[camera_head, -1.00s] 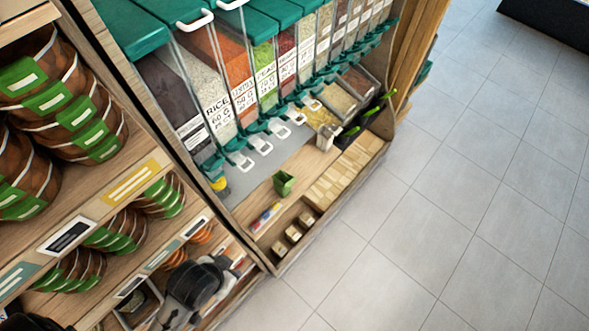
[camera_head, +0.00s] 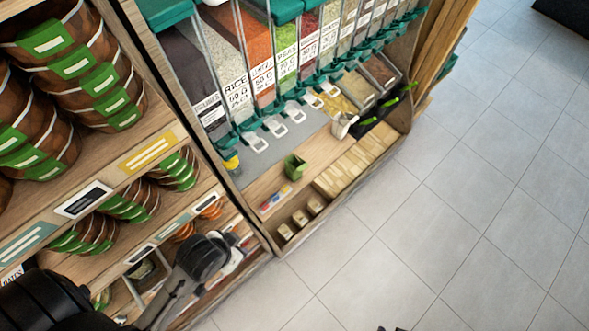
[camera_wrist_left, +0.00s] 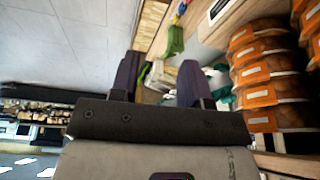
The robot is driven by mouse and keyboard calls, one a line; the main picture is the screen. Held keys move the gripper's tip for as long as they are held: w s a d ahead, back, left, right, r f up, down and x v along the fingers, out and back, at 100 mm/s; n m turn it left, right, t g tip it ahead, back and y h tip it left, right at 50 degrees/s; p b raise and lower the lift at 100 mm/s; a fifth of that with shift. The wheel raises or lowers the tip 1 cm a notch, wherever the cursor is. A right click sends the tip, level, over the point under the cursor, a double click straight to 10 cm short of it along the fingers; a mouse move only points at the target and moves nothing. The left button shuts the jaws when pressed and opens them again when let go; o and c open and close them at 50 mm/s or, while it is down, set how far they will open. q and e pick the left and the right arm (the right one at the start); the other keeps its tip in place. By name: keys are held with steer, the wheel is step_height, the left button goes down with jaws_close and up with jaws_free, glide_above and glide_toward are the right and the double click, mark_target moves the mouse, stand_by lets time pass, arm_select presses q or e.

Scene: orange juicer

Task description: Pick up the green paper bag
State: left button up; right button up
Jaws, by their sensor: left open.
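The green paper bag (camera_head: 295,167) stands upright and open-topped on the wooden ledge below the dispensers. It also shows in the left wrist view as a green shape (camera_wrist_left: 175,40) above and beyond the fingers. My left arm comes in from the lower left in the head view, in front of the lower shelves; its fingers cannot be made out there. In the left wrist view my left gripper (camera_wrist_left: 158,82) has its two dark fingers apart with nothing held between them. The bag is apart from the fingers. My right gripper cannot be made out.
Bulk dispensers with teal spouts (camera_head: 320,75) hang above and behind the bag. Jars with green labels (camera_head: 110,90) fill the left shelves.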

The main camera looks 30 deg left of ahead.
stand_by(0.3)
arm_select(q)
steer(key=o, duration=0.7)
steer(key=shift+a, duration=0.2)
steer(key=shift+o, duration=1.2)
steer(key=shift+d, duration=0.1)
